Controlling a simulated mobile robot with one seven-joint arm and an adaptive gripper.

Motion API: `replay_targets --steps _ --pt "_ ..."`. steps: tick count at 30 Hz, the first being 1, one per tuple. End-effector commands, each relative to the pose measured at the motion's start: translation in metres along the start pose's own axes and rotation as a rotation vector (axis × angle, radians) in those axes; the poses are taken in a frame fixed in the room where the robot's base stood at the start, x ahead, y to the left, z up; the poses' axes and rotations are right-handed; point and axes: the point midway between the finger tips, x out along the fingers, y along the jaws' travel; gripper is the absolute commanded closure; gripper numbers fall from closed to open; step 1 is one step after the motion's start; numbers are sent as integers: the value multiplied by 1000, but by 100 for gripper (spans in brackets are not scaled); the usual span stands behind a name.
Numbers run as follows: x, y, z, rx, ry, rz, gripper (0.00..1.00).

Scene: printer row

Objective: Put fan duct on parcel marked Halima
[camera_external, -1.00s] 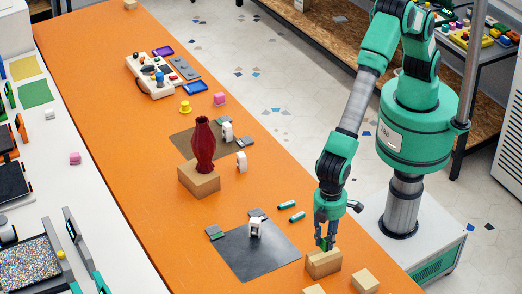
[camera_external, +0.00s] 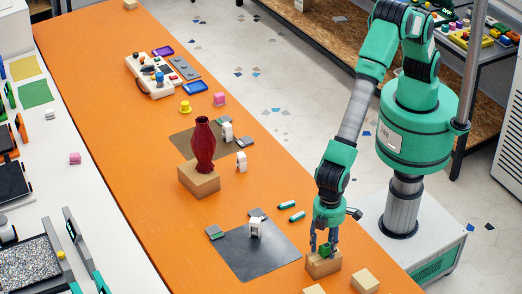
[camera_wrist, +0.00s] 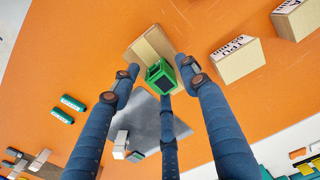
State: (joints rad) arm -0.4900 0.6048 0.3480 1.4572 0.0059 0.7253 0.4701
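The green fan duct (camera_external: 326,250), with a dark square opening, sits on top of a brown cardboard parcel (camera_external: 322,266) at the front edge of the orange table. In the wrist view the duct (camera_wrist: 160,77) rests at one end of the parcel (camera_wrist: 146,46). No name is readable on this parcel. My gripper (camera_external: 324,248) is around the duct with its fingers spread. In the wrist view the gripper's fingers (camera_wrist: 160,75) stand apart around the duct, with a visible gap at the left finger.
Two more parcels with printed labels lie nearby, one (camera_wrist: 235,58) close and one (camera_wrist: 296,18) farther. A dark grey mat (camera_external: 255,252) with small parts lies left of the parcel. Two teal cylinders (camera_external: 287,205) lie behind it. A red vase (camera_external: 203,145) stands on another box (camera_external: 198,182).

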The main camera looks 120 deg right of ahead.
Motion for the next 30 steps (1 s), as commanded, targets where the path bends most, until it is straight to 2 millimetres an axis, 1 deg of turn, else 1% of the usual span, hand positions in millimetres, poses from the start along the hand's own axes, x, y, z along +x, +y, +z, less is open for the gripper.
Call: replay_targets --steps 5,11,17,27,30 --pt "-1 0 0 0 0 0 55" --pt "-11 0 0 0 0 0 55" --pt "-35 0 0 0 2 -1 55" --pt "-92 0 -1 0 2 -1 55" --pt "-104 0 -1 0 2 -1 55"
